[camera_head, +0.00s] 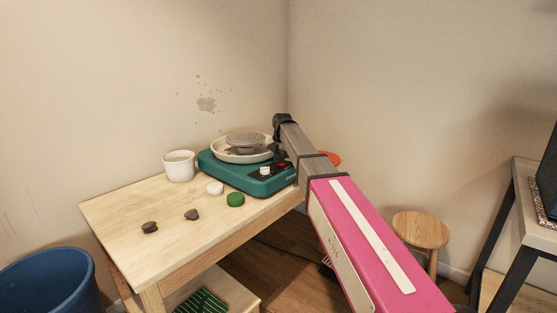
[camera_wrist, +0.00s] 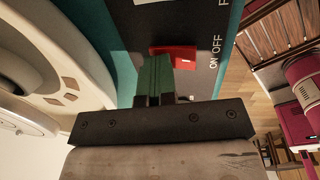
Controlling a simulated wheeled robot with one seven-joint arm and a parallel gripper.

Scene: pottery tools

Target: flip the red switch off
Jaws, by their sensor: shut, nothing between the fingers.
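The red switch (camera_wrist: 176,55) sits on the dark panel of the teal pottery wheel (camera_head: 222,177), beside white "ON OFF" lettering. In the wrist view, my gripper (camera_wrist: 155,72) has its green fingertips together, with nothing between them. The fingertips overlap the near edge of the switch in the picture. I cannot tell whether they touch it. In the head view, my arm comes in from the lower right and its end is over the right side of the wheel, so the switch is hard to make out there.
The wheel stands on a wooden table (camera_head: 120,208) against the wall. A white cup (camera_head: 179,166), a white piece (camera_head: 215,188), a green piece (camera_head: 235,199) and dark stones (camera_head: 150,227) lie left and in front. A stool (camera_head: 421,231) and blue bucket (camera_head: 45,285) stand nearby.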

